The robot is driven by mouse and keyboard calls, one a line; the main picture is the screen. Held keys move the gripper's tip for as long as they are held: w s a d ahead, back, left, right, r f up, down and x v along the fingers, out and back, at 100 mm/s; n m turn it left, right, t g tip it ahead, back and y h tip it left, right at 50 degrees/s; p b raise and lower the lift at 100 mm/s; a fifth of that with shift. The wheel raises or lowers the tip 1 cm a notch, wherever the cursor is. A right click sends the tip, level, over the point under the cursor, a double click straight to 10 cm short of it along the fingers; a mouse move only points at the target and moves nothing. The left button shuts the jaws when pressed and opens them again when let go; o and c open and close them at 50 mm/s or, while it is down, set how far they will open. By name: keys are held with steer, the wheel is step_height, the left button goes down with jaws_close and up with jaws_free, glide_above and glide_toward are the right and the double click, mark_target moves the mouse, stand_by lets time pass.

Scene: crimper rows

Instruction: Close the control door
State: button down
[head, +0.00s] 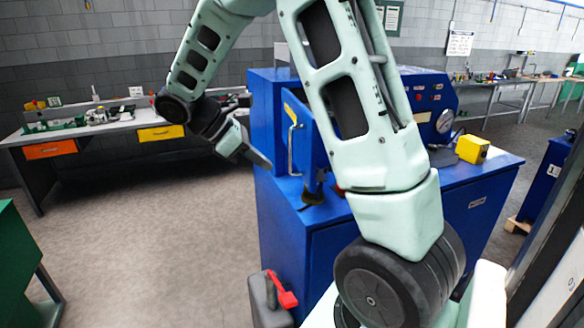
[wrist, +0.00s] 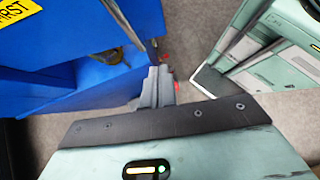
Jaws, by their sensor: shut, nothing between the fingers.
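The control door appears to be the blue panel (head: 305,140) with a yellow label and an upright metal handle (head: 293,148) on the blue machine (head: 268,110). It seems to stand out at an angle, and my arm hides its right part and what lies behind it. My gripper (head: 262,161) is shut and empty, just left of the handle and seemingly apart from the panel. In the wrist view my gripper's fingers (wrist: 156,85) are together, right of a blue panel with a yellow label (wrist: 14,10). I cannot tell if they touch it.
A workbench (head: 115,125) with drawers stands at the back left. A yellow box (head: 472,149) and a gauge (head: 445,121) are on the machine's right. A dark box with a red handle (head: 270,298) stands at its front left. The floor (head: 165,220) at left is clear.

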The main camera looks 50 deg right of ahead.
mark_target(308, 180)
steer(key=s+d+f+p, duration=0.2)
steer(key=s+d, duration=0.1)
steer(key=s+d+f+p, duration=0.1)
steer(key=s+d, duration=0.1)
steer(key=shift+d+f, duration=0.25)
steer(key=shift+s+d+f+p, duration=0.15)
steer(key=shift+d+p, duration=0.05)
steer(key=shift+p, duration=0.15)
steer(key=shift+d, duration=0.15)
